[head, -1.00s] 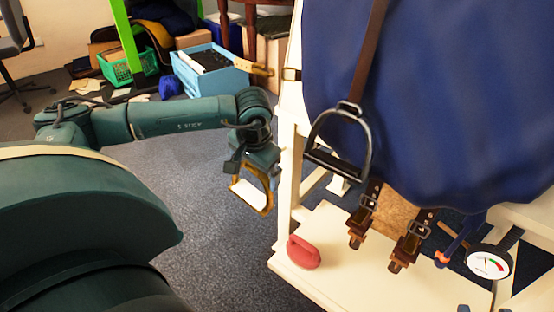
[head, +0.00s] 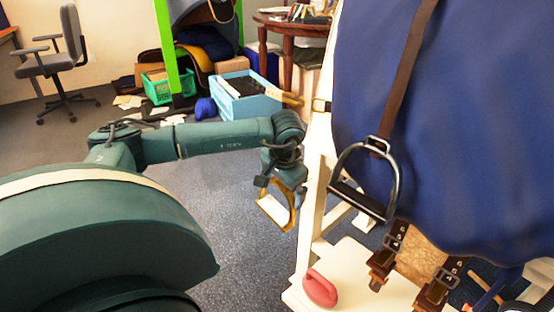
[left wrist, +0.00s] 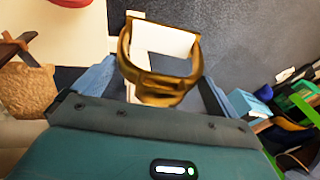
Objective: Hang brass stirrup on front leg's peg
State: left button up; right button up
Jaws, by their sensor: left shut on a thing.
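My left gripper (head: 284,186) is shut on the brass stirrup (head: 265,203) and holds it in the air just left of the stand's cream front leg (head: 309,205). The stirrup hangs tilted below the jaws and has a pale tread. In the left wrist view the stirrup (left wrist: 160,86) sits between the two fingers. A short tan peg (head: 292,100) sticks out to the left near the top of the leg, above the gripper and apart from the stirrup. My right gripper is not in view.
A dark steel stirrup (head: 365,185) hangs on a strap before the blue cloth (head: 450,110), right of the leg. A red rounded object (head: 320,288) sits on the stand's low cream shelf (head: 350,262). A blue crate (head: 245,97) stands behind. Carpet left of the leg is clear.

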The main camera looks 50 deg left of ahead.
pick_arm(q)
jog(key=shift+w+f, duration=0.1)
jog(key=shift+w, duration=0.75)
jog(key=shift+w+f+b, duration=0.1)
jog(key=shift+w+b, duration=0.6)
jog(key=shift+w, duration=0.5)
jog(key=shift+w+f+b, duration=0.1)
jog(key=shift+w+b, duration=0.35)
jog(key=shift+w, duration=0.55)
jog(key=shift+w+f, duration=0.55)
jog(key=shift+f, duration=0.05)
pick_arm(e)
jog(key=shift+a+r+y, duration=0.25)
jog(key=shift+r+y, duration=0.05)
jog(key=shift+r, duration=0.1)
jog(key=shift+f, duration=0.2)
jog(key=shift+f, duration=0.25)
pick_arm(q)
jog(key=shift+f, duration=0.1)
